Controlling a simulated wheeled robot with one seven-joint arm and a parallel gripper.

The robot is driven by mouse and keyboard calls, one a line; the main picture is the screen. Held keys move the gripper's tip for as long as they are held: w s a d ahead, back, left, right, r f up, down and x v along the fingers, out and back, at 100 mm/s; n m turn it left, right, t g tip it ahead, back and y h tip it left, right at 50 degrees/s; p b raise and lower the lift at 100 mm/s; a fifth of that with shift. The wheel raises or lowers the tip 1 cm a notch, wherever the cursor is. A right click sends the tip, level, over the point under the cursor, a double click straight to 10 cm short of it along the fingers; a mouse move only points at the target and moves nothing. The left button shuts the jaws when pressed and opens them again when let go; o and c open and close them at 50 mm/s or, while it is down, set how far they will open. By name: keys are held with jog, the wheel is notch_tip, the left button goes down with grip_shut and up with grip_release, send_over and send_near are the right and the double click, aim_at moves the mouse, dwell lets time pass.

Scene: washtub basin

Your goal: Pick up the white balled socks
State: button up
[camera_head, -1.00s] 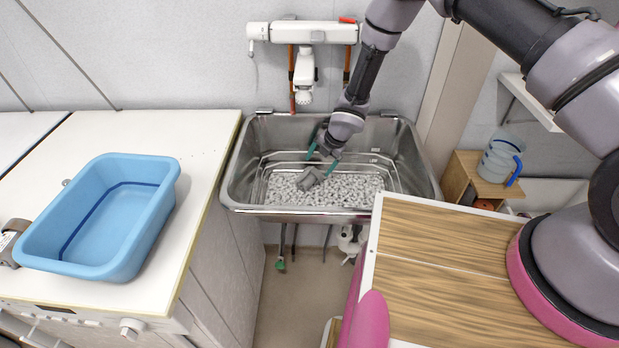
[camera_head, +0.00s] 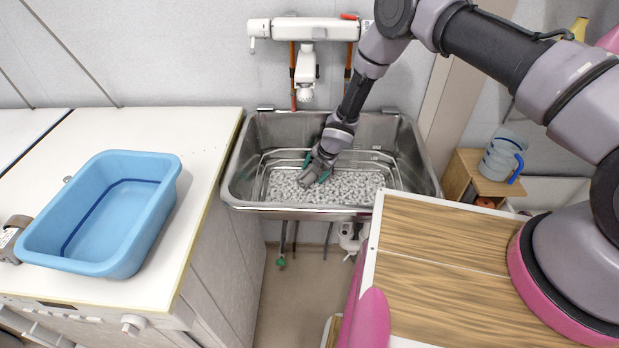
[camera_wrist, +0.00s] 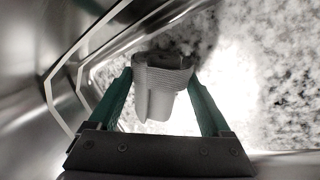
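The balled socks (camera_head: 306,179) look light grey and sit in the metal basin, on or just above its speckled floor. In the wrist view the socks (camera_wrist: 163,75) show a ribbed cuff and a folded lower part between the fingertips. My gripper (camera_head: 317,168) has green fingers and reaches down into the basin at the socks. In the wrist view my gripper (camera_wrist: 160,78) is spread wide, one finger on each side of the socks. The gaps are very small, and I cannot tell whether the fingers touch them.
The metal basin (camera_head: 296,213) has raised walls around my gripper, with a wire rack along its inside. A white tap (camera_head: 306,65) hangs above it on the wall. A blue tub (camera_head: 161,205) stands on the left counter. A wooden top (camera_head: 440,275) lies at the front right.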

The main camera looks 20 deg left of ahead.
jog(key=c, duration=0.3)
